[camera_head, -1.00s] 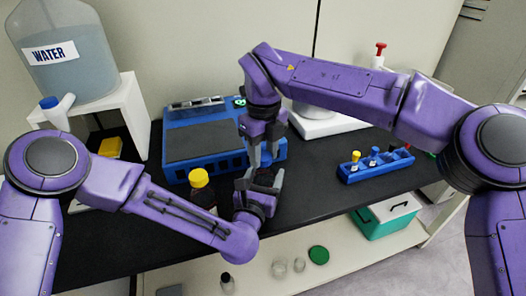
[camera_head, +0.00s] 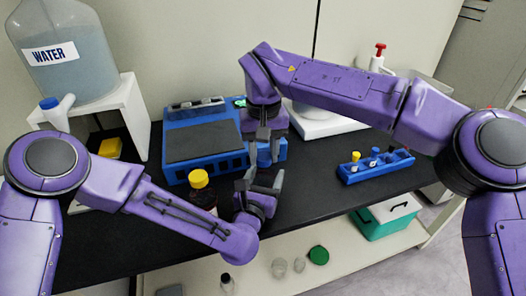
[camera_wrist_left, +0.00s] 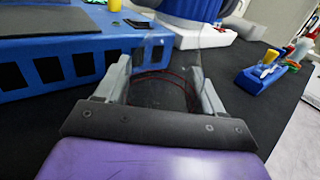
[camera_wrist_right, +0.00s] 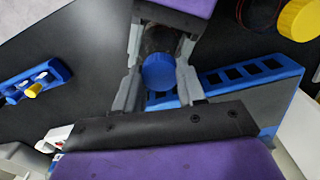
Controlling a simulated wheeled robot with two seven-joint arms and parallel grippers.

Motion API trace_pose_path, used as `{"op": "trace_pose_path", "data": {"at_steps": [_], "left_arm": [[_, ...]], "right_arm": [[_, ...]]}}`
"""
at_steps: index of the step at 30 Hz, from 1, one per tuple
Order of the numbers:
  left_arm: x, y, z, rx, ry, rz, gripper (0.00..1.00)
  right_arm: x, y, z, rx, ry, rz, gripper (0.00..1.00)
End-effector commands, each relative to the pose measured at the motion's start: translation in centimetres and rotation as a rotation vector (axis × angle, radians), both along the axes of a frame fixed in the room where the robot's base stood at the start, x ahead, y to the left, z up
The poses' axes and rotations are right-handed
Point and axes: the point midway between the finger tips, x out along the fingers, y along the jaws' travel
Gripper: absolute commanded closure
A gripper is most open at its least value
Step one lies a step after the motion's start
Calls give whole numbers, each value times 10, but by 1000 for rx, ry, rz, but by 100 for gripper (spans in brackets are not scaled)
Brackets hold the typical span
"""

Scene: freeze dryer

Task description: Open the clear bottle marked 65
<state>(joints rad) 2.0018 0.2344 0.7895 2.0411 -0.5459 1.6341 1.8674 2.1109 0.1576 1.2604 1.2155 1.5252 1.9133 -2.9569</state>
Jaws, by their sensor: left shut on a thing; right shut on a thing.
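The clear bottle (camera_wrist_left: 165,95) stands between the fingers of my left gripper (camera_wrist_left: 160,85), which is shut on it. Its wall is see-through with thin red lines; I cannot read a number. In the head view my left gripper (camera_head: 262,182) is low over the black bench, below my right gripper (camera_head: 265,150). In the right wrist view a blue cap (camera_wrist_right: 159,72) sits between the fingertips of my right gripper (camera_wrist_right: 158,90), which is shut on it.
A blue device (camera_head: 205,140) is behind. A blue rack (camera_head: 376,166) with small capped vials is to the right. A water tank (camera_head: 62,55) stands at the left.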

Motion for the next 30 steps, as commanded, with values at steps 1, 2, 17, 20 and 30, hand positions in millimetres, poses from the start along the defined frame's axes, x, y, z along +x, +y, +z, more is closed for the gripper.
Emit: {"op": "trace_pose_path", "data": {"at_steps": [1,2,17,20,30], "left_arm": [[0,0,0,0,1,0,100],[0,0,0,0,1,0,100],[0,0,0,0,0,1,100],[0,0,0,0,0,1,100],[0,0,0,0,0,1,100]], "right_arm": [[1,-1,0,-1,-2,3,97],[1,-1,0,-1,-2,3,97],[0,0,0,0,-1,0,38],[0,0,1,-1,-1,-38,38],[2,-1,23,-6,-2,-980,38]]}}
